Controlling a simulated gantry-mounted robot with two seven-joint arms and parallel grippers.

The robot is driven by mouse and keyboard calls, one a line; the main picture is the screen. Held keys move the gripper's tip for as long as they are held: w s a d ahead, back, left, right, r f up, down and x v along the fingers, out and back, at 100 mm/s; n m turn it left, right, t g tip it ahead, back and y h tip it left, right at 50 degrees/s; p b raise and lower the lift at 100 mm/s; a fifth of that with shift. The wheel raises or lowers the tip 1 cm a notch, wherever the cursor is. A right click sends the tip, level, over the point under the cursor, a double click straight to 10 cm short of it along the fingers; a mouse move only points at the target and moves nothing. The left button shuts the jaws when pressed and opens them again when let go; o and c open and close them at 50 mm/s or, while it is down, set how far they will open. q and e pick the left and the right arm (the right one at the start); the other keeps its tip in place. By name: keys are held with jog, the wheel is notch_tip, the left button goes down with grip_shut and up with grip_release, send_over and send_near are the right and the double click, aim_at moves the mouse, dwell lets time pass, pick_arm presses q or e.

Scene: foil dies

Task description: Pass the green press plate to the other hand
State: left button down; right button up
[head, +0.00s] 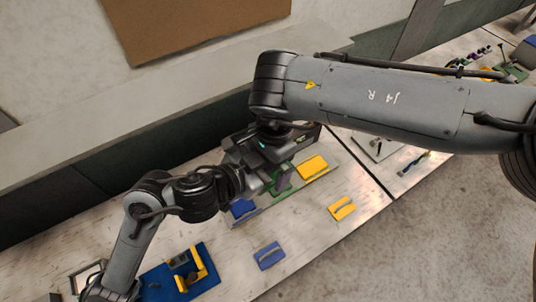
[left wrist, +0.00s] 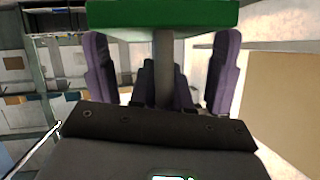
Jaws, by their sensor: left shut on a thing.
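The green press plate (left wrist: 162,14) spans the top of the left wrist view, with its grey handle (left wrist: 164,55) running down from it. My left gripper (left wrist: 165,85) appears shut on that handle, with its dark purple fingers close on both sides. My right gripper (left wrist: 161,68) seems to have its wider-spaced purple fingers astride the handle, open and apart from it. In the head view both grippers meet above the table, the right one (head: 268,158) over the left. The arms and grippers hide most of the plate there.
Another yellow piece (head: 342,208) and a blue piece (head: 269,255) lie on the table. A blue base with a yellow frame (head: 203,265) stands near my left arm.

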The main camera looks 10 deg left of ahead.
jog(key=shift+f, duration=0.25)
jog(key=shift+c, duration=0.3)
jog(key=shift+a, duration=0.1)
jog(key=c, duration=1.4)
pick_arm(q)
jog(key=c, duration=1)
grip_release()
jog(key=shift+s+d, duration=0.1)
pick_arm(e)
jog(key=shift+r, duration=0.1)
jog(key=shift+c, duration=0.5)
pick_arm(q)
jog(key=shift+s, duration=0.1)
